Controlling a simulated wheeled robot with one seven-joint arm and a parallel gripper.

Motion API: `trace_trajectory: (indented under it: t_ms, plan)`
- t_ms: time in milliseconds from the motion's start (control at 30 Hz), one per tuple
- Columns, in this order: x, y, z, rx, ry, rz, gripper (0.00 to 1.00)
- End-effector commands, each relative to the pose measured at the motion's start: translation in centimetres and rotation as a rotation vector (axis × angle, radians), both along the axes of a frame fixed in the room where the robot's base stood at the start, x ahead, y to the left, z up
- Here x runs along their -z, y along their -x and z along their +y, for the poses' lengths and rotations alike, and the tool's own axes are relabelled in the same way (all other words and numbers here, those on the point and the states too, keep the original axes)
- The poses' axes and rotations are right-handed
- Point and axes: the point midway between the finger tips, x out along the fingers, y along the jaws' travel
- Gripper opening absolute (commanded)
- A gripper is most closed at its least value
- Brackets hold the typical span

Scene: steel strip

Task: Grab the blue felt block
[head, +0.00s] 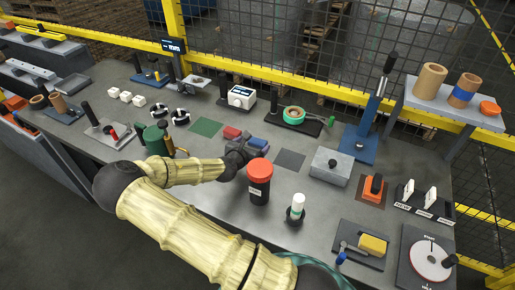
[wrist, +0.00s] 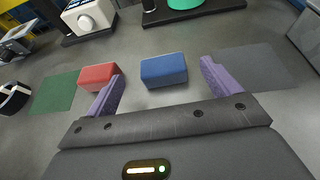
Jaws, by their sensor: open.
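The blue felt block (wrist: 164,70) lies on the grey bench in the wrist view, ahead of my gripper and between the lines of its two purple fingers.
A green mat (wrist: 54,92) lies left and a dark grey mat (wrist: 255,67) right of the blocks. A white device (wrist: 90,16) and a tape stand (head: 293,116) stand behind. A black jar with a red lid (head: 259,180) stands close to my gripper in the head view.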

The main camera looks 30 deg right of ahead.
Motion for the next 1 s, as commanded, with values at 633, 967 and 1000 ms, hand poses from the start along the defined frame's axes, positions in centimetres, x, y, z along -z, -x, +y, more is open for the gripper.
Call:
trace_trajectory:
  t_ms: [633,967,1000]
  plan:
    - [0.9,-1.3,-1.7,0.001,-0.001,0.001,0.89]
    - [1.7,-2.3,-3.2,0.005,-0.001,0.001,0.89]
    - [1.9,-2.6,-3.6,0.006,-0.001,0.0,0.89]
